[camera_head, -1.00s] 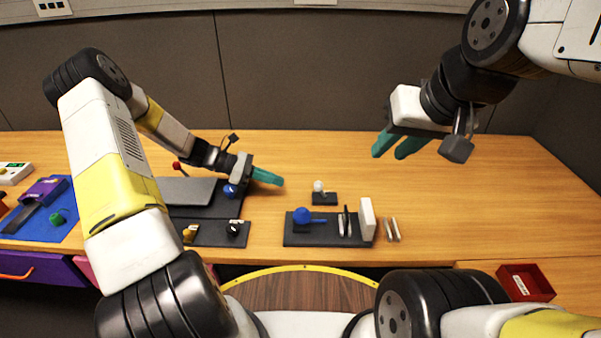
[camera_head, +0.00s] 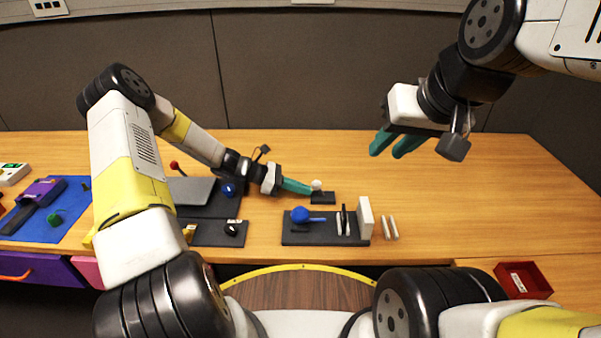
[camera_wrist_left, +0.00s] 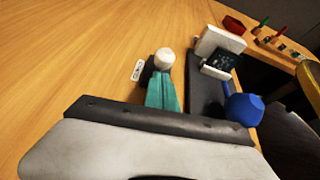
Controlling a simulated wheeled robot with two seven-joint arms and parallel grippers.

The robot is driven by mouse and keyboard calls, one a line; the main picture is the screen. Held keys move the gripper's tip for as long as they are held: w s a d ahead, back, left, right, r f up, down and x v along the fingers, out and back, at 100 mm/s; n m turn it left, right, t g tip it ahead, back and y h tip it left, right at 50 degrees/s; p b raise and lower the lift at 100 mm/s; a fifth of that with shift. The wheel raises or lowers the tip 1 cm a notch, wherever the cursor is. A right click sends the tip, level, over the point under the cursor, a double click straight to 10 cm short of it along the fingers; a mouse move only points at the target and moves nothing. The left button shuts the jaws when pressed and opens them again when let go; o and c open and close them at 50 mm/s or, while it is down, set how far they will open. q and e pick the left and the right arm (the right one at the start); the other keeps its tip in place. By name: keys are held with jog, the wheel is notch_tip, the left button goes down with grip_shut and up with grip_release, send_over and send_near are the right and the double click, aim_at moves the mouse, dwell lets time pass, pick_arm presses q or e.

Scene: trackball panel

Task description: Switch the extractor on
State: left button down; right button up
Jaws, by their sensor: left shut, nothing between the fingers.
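A small dark block (camera_head: 322,198) with a white round knob (camera_head: 317,184) stands on the table in front of me; I take it as the extractor's switch, though its label (camera_wrist_left: 137,70) is too small to read. My left gripper (camera_head: 309,190) is shut and empty, its teal fingertips at the left side of the knob. In the left wrist view the fingertips (camera_wrist_left: 162,80) are right below the white knob (camera_wrist_left: 164,58) and partly hide the block. I cannot tell whether they touch. My right gripper (camera_head: 391,150) is open and empty, raised above the table to the right.
A dark base with a blue ball-ended handle (camera_head: 300,215) and upright white plates (camera_head: 365,217) stands just in front. Dark panels with knobs (camera_head: 229,190) lie left, under my left arm. A red tray (camera_head: 523,280) is at the front right.

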aim_at(320, 183)
pick_arm(q)
jog(key=shift+d+r+y, duration=0.25)
jog(key=shift+r+y, duration=0.2)
jog(key=shift+y, duration=0.25)
jog(key=shift+d+r+y, duration=0.15)
jog(key=shift+r+y, duration=0.05)
jog(key=shift+y, duration=0.2)
jog(key=y, duration=0.1)
jog(key=d+r+y, duration=0.1)
jog(key=y, duration=0.1)
jog(key=shift+d+r, duration=0.25)
jog(key=shift+d, duration=0.05)
jog(key=d+y, duration=0.1)
jog(key=y, duration=0.1)
jog(key=d+r+y, duration=0.1)
jog(key=y, duration=0.1)
jog(key=shift+d, duration=0.2)
jog(key=shift+d+r, duration=0.15)
jog(key=shift+d, duration=0.3)
